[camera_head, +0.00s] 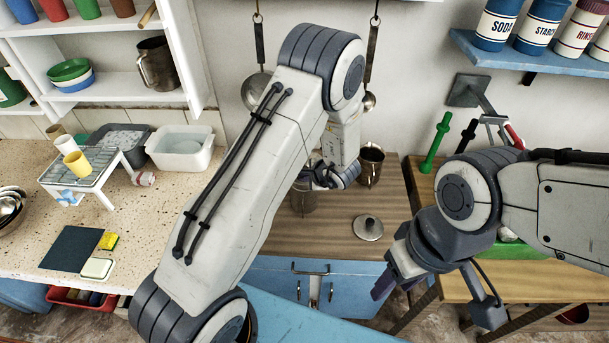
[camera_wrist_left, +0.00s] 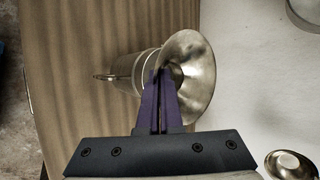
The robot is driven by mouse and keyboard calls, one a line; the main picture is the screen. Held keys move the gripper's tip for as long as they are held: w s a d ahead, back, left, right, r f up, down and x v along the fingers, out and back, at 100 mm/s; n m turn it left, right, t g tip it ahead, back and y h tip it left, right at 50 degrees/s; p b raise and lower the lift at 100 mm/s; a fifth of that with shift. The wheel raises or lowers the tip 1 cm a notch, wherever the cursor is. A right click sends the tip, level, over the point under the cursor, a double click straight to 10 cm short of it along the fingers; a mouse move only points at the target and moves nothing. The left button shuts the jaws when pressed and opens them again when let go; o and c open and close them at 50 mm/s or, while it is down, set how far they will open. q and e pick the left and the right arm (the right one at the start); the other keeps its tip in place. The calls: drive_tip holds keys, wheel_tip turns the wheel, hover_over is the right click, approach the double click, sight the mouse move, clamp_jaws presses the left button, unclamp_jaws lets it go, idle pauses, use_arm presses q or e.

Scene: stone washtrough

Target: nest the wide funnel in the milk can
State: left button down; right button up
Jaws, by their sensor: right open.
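In the left wrist view the wide funnel (camera_wrist_left: 200,62) is a flared metal cone, its mouth facing the right of the picture. My left gripper (camera_wrist_left: 161,85) is shut on its wall, one purple finger inside the cone and one outside. The metal milk can (camera_wrist_left: 124,70), with a side handle, lies in line behind the funnel's narrow side. The spout is hidden, so I cannot tell how deep it sits. In the head view my left gripper (camera_head: 325,178) is over the can (camera_head: 303,199), and the arm hides most of the funnel. My right gripper (camera_head: 385,280) is open and empty at the worktop's front.
A round lid with a knob (camera_head: 368,228) lies on the wooden worktop (camera_head: 335,245). A metal jug (camera_head: 371,163) stands close behind my left gripper. Ladles hang on the back wall. Green and black pegs (camera_head: 436,142) stand at right. The worktop around the lid is clear.

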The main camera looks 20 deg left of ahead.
use_arm(q)
drive_tip(key=shift+f, duration=0.6)
drive_tip(key=c, duration=1)
unclamp_jaws()
drive_tip(key=o, duration=0.3)
drive_tip(key=shift+f, duration=0.1)
drive_tip(key=shift+o, duration=0.2)
wheel_tip(320, 180, up, 7)
drive_tip(key=p, duration=0.9)
drive_tip(key=shift+r+p, duration=0.2)
drive_tip(key=shift+p, duration=0.1)
